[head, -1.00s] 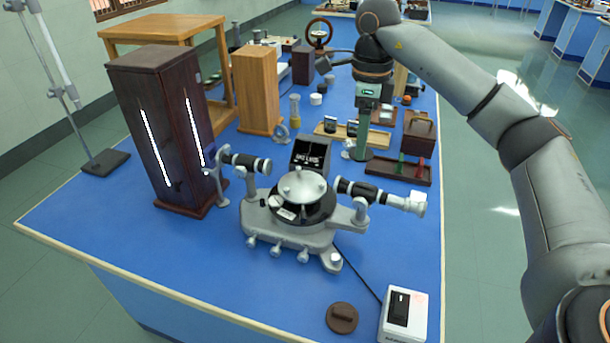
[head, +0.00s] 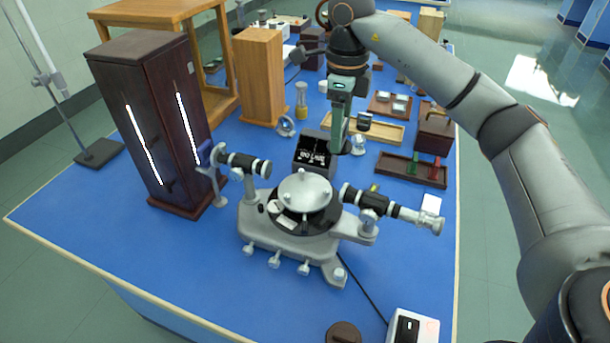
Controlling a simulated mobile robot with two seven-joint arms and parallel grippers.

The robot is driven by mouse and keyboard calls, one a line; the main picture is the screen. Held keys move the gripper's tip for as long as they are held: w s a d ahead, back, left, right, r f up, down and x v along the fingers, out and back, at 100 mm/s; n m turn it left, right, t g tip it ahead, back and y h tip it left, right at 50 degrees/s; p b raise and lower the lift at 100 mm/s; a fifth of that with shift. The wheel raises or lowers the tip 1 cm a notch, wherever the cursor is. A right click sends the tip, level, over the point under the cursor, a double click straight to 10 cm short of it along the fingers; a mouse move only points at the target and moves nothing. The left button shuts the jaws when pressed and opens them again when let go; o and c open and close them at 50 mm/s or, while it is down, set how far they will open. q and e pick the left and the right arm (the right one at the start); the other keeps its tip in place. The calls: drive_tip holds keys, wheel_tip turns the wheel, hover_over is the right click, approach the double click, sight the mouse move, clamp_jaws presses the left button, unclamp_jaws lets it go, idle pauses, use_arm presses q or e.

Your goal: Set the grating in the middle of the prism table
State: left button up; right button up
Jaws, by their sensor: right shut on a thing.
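The prism table (head: 318,196) is the round silver plate on top of the spectrometer (head: 290,240), with small posts or screws on it. My right gripper (head: 338,148) points down behind and slightly right of the prism table, above its level and in front of the small wooden tray. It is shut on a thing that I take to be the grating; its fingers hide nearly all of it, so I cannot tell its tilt. No grating shows on the prism table. My left gripper is out of view.
The collimator (head: 243,162) and telescope (head: 385,205) stick out left and right of the prism table. A tall dark lamp box (head: 150,120) is at left. A wooden tray (head: 390,131) and a dark tray (head: 400,168) lie behind right.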

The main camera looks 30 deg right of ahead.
drive_tip(key=a+f, duration=0.3)
drive_tip(key=w+a+f+p, duration=0.1)
drive_tip(key=a+f, duration=0.2)
drive_tip(key=shift+w+a+f, duration=0.2)
drive_tip(key=shift+a+f, duration=0.05)
wheel_tip(320, 180, down, 2)
drive_tip(key=shift+a+f+p, duration=0.15)
drive_tip(key=shift+f+p, duration=0.05)
drive_tip(key=shift+p, duration=0.25)
drive_tip(key=shift+f, duration=0.5)
drive_tip(key=shift+f, duration=0.15)
drive_tip(key=o, duration=1.4)
